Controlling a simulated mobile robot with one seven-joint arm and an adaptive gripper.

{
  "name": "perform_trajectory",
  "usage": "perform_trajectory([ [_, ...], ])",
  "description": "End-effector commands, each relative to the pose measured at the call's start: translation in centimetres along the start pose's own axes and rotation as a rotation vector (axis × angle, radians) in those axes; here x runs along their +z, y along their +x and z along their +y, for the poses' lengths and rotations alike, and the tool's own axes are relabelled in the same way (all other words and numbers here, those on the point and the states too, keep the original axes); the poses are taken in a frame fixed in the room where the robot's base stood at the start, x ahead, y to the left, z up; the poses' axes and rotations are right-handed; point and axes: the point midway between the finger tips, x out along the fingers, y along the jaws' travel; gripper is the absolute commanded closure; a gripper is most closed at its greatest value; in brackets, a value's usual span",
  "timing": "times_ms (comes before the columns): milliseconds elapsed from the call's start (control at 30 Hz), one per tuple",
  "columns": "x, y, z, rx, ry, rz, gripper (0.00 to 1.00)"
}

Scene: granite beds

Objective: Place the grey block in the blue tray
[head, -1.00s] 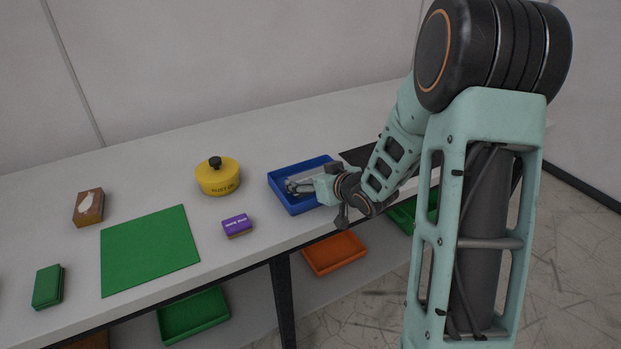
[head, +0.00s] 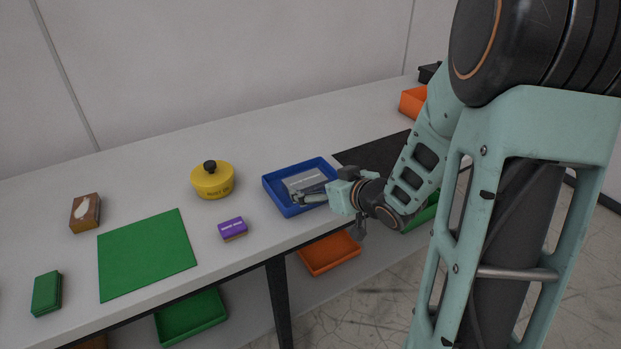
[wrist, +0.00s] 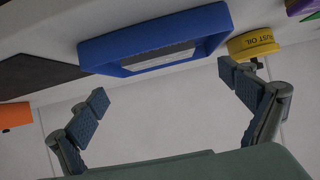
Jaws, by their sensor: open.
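The blue tray (head: 281,200) stands on the bench near its front edge, right of the yellow pot. The grey block (head: 304,181) lies inside the tray, its pale top with a line of lettering showing. In the wrist view the blue tray (wrist: 111,66) is at the top, with the grey block (wrist: 158,57) partly visible inside it. My gripper (head: 312,196) is at the tray's front right side, in front of the block in the picture. In the wrist view its fingers (wrist: 165,88) are wide apart with nothing between them.
A yellow pot (head: 212,184) with a black knob and a purple block (head: 233,229) are left of the tray. A green mat (head: 146,254), a green block (head: 47,292) and a brown block (head: 86,212) lie further left. A dark mat (head: 378,156) and an orange bin (head: 413,103) are right.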

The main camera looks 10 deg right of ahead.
Motion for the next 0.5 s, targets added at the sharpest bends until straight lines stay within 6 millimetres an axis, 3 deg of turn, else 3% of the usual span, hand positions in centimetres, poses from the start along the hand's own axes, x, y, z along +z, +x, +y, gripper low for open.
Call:
perform_trajectory([
  [200, -0.1, -2.9, 0.0, 0.000, 0.000, 0.000, 0.03],
  [500, 0.0, -3.4, -0.1, -0.001, 0.001, 0.000, 0.03],
])
